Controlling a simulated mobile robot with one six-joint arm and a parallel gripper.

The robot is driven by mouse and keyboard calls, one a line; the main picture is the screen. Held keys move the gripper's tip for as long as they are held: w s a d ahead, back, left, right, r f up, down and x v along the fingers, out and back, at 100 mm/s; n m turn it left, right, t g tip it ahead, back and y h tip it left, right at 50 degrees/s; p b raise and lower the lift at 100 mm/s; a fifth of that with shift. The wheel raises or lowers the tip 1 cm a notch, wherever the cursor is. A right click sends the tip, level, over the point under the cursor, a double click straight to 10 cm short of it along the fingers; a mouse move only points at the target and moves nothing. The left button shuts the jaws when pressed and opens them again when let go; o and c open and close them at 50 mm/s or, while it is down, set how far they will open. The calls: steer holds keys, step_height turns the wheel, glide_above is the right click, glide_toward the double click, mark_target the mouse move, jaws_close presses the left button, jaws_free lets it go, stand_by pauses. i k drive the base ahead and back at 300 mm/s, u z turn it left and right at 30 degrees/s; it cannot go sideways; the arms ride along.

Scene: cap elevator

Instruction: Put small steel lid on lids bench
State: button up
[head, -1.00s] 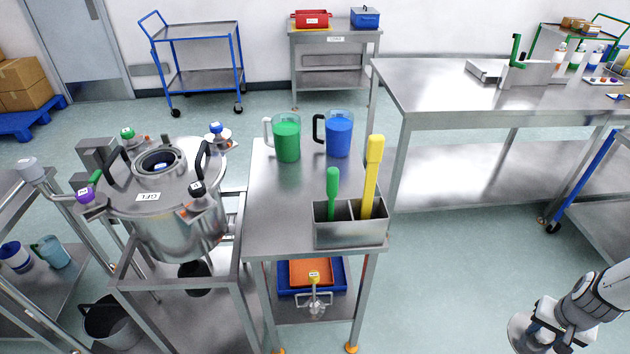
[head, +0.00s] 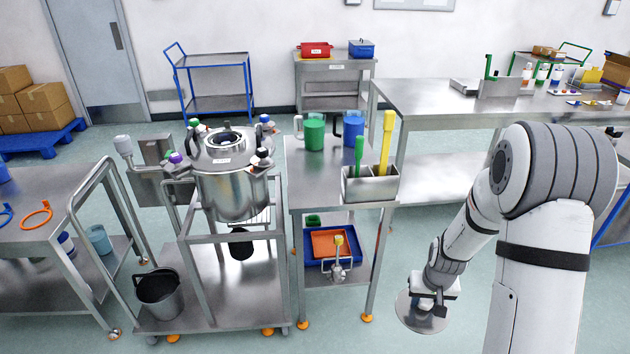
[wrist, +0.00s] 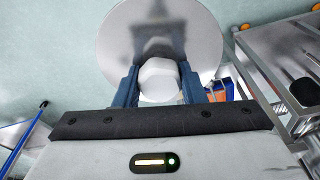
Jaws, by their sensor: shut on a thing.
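The small steel lid (head: 414,318) is a flat grey disc held in the air at the lower right of centre in the head view. In the wrist view the lid (wrist: 205,35) lies beyond the fingers, with its pale knob between them. My gripper (wrist: 158,80) is shut on that knob; in the head view my gripper (head: 438,298) points down over the floor, right of the middle steel table. I cannot tell which surface is the lids bench; a small bench (head: 335,84) at the back wall bears an unreadable label.
The middle steel table (head: 315,182) holds green and blue jugs and a steel holder with brushes. Left of it stands a steel vessel (head: 232,195) on a frame. A long bench (head: 440,107) extends at the back right. Open floor lies around my gripper.

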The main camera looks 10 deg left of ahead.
mark_target(318, 176)
steer(key=u, duration=0.85)
steer(key=i, duration=1.05)
steer(key=z, duration=0.15)
